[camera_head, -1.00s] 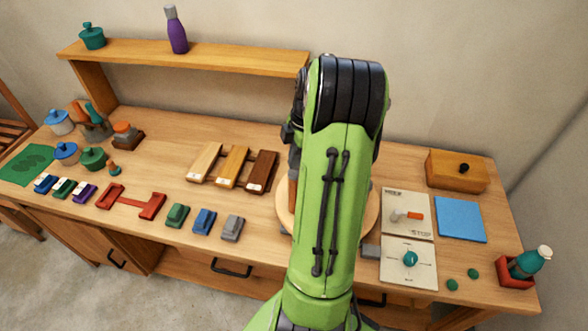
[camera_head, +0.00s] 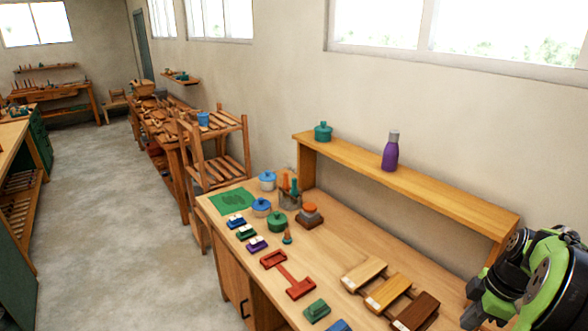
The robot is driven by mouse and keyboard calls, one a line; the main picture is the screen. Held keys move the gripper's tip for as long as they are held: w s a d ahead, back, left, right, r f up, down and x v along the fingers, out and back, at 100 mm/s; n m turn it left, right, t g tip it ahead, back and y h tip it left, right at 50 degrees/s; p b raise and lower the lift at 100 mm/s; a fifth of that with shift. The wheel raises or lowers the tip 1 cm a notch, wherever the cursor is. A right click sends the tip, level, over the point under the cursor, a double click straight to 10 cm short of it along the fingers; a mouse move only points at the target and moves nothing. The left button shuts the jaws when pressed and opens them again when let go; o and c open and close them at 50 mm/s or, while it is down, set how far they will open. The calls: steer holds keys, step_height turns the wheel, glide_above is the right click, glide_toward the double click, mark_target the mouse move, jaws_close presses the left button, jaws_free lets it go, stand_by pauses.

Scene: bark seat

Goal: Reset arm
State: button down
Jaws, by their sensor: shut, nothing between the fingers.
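My green and black arm (camera_head: 545,285) shows at the lower right edge of the head view, folded beside the right end of the workbench. Its lower part is cut off by the frame's edge.
A purple bottle (camera_head: 390,152) and a green pot (camera_head: 323,132) stand on the shelf. Several small blocks, pots and wooden pieces (camera_head: 388,292) lie on the bench. A slatted wooden rack (camera_head: 215,160) stands behind. The floor (camera_head: 110,235) at left is clear.

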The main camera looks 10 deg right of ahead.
steer(key=w+a+r+m+h+b, duration=0.1)
steer(key=a+r+m+b, duration=0.15)
steer(key=a, duration=0.65)
steer(key=w+a+r+m+h+b, duration=0.1)
steer(key=a+r+m, duration=0.15)
steer(key=a, duration=0.65)
steer(key=s+a+f+m+t+b, duration=0.1)
steer(key=s+a+m+t+b, duration=0.2)
steer(key=s+a, duration=0.7)
steer(key=a+m+t, duration=0.1)
steer(key=a+m, duration=0.1)
steer(key=shift+s+a+f+m+b, duration=0.15)
steer(key=shift+s+a+m+b, duration=0.15)
steer(key=shift+s+a, duration=0.1)
